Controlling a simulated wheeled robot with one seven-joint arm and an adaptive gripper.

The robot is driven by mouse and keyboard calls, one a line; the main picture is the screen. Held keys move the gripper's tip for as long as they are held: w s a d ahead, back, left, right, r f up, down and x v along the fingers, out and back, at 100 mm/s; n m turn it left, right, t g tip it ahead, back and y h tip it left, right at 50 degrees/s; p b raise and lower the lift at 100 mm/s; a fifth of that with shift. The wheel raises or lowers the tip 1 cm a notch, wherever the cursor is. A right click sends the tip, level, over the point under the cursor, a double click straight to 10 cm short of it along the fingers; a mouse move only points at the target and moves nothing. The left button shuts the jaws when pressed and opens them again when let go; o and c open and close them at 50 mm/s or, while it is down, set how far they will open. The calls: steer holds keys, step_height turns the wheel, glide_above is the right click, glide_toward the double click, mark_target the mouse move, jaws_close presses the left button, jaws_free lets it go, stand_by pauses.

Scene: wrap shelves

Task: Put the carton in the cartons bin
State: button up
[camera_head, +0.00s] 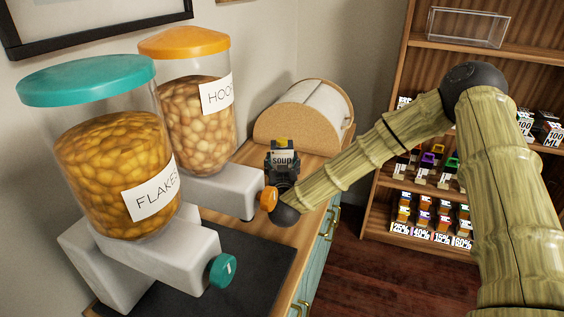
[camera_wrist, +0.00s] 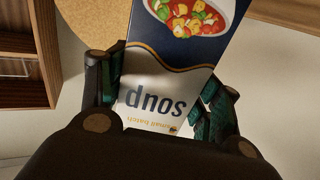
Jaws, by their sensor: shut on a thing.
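The carton (camera_head: 283,157) is a soup carton, held above the wooden counter between the dispensers and the round-topped box. In the wrist view its printed face (camera_wrist: 165,92) shows a bowl of soup, a dark blue band and the word "soup", upside down. My gripper (camera_head: 283,172) is shut on it, with a dark green-padded finger on each side in the wrist view. The carton's far end runs out of the top of the wrist view. I see no bin marked for cartons in either view.
Two dispensers, flakes (camera_head: 110,170) and hoops (camera_head: 195,120), stand at the left on grey bases. A cork-sided, round-topped box (camera_head: 283,120) sits on the counter (camera_head: 268,240) behind the carton. A wooden shelf unit (camera_head: 385,190) with small labelled packs stands at the right.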

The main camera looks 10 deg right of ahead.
steer(key=o, duration=1.2)
steer(key=shift+c, duration=0.2)
steer(key=o, duration=0.4)
steer(key=shift+r, duration=0.1)
